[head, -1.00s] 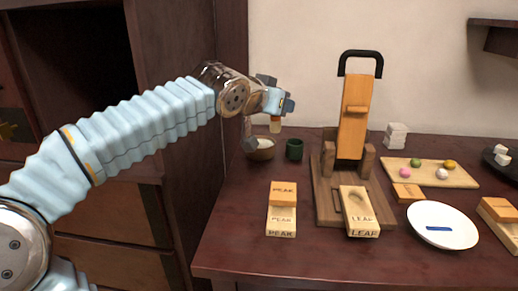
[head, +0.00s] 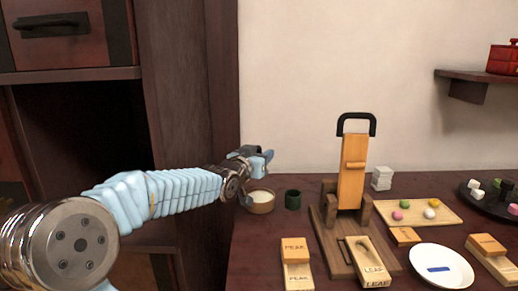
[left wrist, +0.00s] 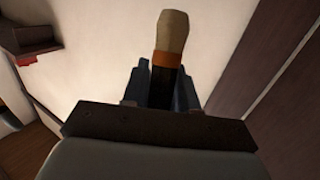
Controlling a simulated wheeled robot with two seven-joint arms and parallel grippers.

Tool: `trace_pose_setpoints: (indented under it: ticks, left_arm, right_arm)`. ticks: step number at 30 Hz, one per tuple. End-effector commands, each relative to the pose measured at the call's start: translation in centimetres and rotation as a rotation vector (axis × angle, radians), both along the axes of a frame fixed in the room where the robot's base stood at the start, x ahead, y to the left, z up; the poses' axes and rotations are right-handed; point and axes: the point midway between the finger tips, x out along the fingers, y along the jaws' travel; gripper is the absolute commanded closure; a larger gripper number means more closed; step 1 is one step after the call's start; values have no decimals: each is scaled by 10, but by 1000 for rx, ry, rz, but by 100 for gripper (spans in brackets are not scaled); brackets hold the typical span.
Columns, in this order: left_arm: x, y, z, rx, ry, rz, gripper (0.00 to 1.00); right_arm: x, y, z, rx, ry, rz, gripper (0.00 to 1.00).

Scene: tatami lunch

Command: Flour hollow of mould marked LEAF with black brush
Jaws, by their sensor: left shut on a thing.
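My left gripper (head: 262,160) is above and behind the white flour bowl (head: 260,203) at the table's back left. In the left wrist view, the gripper is shut on the black brush (left wrist: 163,88), which has an orange band and a cream bristle tip. The brush cannot be made out in the head view. The mould marked LEAF (head: 374,270) is pale wood and lies in front of the press; its hollow (head: 361,247) is partly visible, and whether it holds flour cannot be told. My right gripper is not in view.
A wooden press (head: 352,172) with a black handle stands behind the LEAF mould. The PEAK mould (head: 297,272) lies to its left, a white plate (head: 441,252) to its right. A dark green cup (head: 292,199) stands beside the bowl. A board (head: 448,215) holds coloured balls.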

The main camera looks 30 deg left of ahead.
Motion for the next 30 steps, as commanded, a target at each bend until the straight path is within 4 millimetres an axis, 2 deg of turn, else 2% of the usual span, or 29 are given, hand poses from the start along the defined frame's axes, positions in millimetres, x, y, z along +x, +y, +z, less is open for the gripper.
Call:
trace_pose_setpoints:
  ticks: [8, 21, 30]
  left_arm:
    - [3, 4, -15, 5, -22, 11, 100]
    - [3, 4, -59, 5, -23, 10, 100]
    - [3, 4, -62, 5, -24, 9, 100]
  right_arm:
    - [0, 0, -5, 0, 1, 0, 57]
    - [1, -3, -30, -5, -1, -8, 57]
    - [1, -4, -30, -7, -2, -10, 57]
